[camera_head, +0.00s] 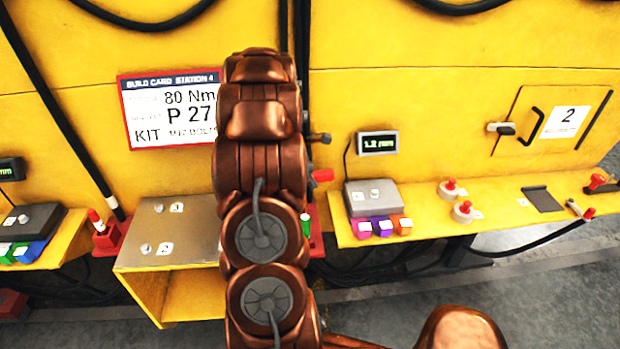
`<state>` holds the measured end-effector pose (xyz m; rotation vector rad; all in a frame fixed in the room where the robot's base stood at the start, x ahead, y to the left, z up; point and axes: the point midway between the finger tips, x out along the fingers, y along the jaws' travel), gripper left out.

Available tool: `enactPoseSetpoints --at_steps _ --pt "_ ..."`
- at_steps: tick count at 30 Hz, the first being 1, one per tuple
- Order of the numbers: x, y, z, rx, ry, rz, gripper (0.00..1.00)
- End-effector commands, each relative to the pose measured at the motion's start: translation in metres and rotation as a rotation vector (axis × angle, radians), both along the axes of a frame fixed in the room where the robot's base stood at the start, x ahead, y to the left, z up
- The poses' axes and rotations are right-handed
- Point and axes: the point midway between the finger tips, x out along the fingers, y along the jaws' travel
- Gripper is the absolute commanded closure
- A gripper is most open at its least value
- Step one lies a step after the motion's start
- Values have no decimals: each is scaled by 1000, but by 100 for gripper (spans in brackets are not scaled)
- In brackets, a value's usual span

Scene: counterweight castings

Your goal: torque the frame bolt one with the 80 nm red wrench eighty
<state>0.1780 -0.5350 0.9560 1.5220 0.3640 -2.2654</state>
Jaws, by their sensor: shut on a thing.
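A grey steel plate (195,232) tops a yellow frame left of my arm. A bolt head (158,207) stands on it beside the label 1 (177,207), and a second bolt head (146,249) beside the label 2 (166,249). My copper arm rises through the middle and covers the plate's right edge. My gripper is hidden behind the arm. A red piece (322,175) sticks out right of the arm; I cannot tell whether it is part of the red wrench. A red holder (110,237) with a red-and-white tip (96,219) stands left of the plate.
A build card (168,108) on the yellow wall reads 80 Nm, P 27. Another red holder (316,240) with a green tip is partly behind my arm. The right shelf (490,215) carries a grey box (372,198), coloured blocks and red-knobbed parts. Black cables hang below.

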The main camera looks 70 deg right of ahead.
Motion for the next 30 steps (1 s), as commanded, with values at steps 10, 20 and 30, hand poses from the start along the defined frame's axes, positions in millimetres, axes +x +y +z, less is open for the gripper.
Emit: enactPoseSetpoints --at_steps 10,20,30 --pt "-2 5 0 1 0 -27 100" --pt "-3 10 -1 1 0 -53 100" --pt "-5 15 -1 0 0 -79 100"
